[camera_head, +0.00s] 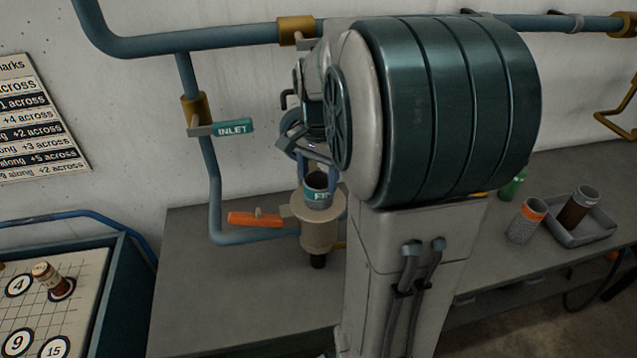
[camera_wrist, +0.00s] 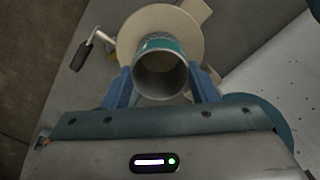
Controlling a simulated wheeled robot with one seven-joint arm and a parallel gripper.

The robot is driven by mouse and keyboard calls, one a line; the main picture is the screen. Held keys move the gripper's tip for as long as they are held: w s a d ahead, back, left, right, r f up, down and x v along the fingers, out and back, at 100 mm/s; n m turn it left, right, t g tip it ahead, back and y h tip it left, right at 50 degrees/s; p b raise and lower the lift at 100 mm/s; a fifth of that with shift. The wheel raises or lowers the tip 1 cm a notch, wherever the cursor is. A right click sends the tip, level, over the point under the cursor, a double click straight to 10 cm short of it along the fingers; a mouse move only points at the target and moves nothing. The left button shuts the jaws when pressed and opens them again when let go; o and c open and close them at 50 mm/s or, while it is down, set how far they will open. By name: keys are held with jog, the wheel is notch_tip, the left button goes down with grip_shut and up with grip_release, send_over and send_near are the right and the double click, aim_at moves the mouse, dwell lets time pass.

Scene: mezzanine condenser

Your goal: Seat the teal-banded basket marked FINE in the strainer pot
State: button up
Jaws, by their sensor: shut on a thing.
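The teal-banded basket (camera_head: 318,192) is a small grey open cylinder, with part of its FINE lettering showing in the head view. It stands upright at the mouth of the beige strainer pot (camera_head: 318,235). My gripper (camera_head: 318,165) is shut on the basket from above in the head view. In the wrist view my gripper (camera_wrist: 162,88) has its blue fingers on both sides of the basket (camera_wrist: 160,72), and the pot's round flange (camera_wrist: 135,35) shows behind it. I cannot tell how deep the basket sits in the pot.
An orange handle (camera_head: 255,219) sticks out left of the pot. An orange-banded basket (camera_head: 526,220) stands beside a grey tray (camera_head: 590,232) holding a dark cylinder (camera_head: 577,208). A green bottle (camera_head: 512,186) stands nearby.

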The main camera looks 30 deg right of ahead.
aim_at(318, 186)
jog(key=shift+f, duration=1.45)
jog(key=shift+f, duration=0.15)
jog(key=o, duration=1.3)
jog(key=shift+r, duration=0.2)
notch_tip(318, 186, up, 11)
jog(key=s+a+f+n+t, duration=0.1)
jog(key=s+a+f+n, duration=0.1)
jog(key=s+a+n, duration=0.2)
jog(key=s+a+f+n+t, duration=0.1)
jog(key=s+a+f+n, duration=0.2)
jog(key=s+a+n, duration=0.1)
jog(key=s+a+f+n+t, duration=0.1)
jog(key=s+a+f+n, duration=0.1)
jog(key=s+a+n, duration=0.1)
jog(key=shift+s+a+f+n, duration=0.2)
jog(key=shift+s+n, duration=0.15)
jog(key=shift+s, duration=0.05)
jog(key=shift+s+a+f+n, duration=0.2)
jog(key=shift+s+n, duration=0.15)
jog(key=shift+s, duration=0.05)
